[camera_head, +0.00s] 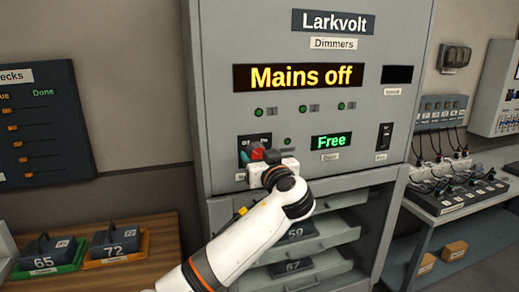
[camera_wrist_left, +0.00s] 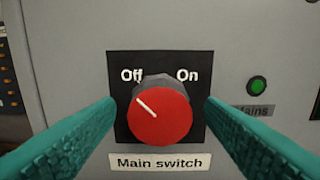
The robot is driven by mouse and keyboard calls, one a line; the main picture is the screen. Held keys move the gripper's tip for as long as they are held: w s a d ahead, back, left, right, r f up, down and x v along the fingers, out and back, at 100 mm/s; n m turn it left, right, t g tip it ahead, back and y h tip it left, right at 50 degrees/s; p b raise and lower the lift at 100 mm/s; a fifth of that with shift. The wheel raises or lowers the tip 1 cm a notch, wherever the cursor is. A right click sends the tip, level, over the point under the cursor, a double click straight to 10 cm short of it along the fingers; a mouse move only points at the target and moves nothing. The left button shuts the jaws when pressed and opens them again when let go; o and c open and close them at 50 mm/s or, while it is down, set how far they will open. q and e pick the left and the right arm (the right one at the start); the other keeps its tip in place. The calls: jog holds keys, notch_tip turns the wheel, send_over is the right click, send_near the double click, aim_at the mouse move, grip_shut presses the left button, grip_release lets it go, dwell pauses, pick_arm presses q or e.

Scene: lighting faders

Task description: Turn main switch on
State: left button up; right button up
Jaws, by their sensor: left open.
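The main switch is a round red knob (camera_wrist_left: 160,116) on a black plate (camera_wrist_left: 123,70), labelled Off at upper left and On at upper right. Its white pointer line points to the upper left, toward Off. In the head view the knob (camera_head: 257,154) is partly hidden by my left gripper (camera_head: 262,155). In the left wrist view my left gripper (camera_wrist_left: 160,120) is open, with one teal finger on each side of the knob and gaps between. The cabinet display (camera_head: 299,77) reads "Mains off". My right gripper is not in view.
A green lamp (camera_wrist_left: 257,87) labelled Mains sits right of the plate. A green "Free" display (camera_head: 331,141) and a black rocker switch (camera_head: 384,137) are further right on the cabinet. Open drawers (camera_head: 320,235) stick out below. Numbered boxes (camera_head: 115,240) stand at lower left.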

pick_arm(q)
jog(key=shift+w+a, duration=0.1)
jog(key=shift+w, duration=0.3)
jog(key=shift+c, duration=0.3)
jog(key=c, duration=0.9)
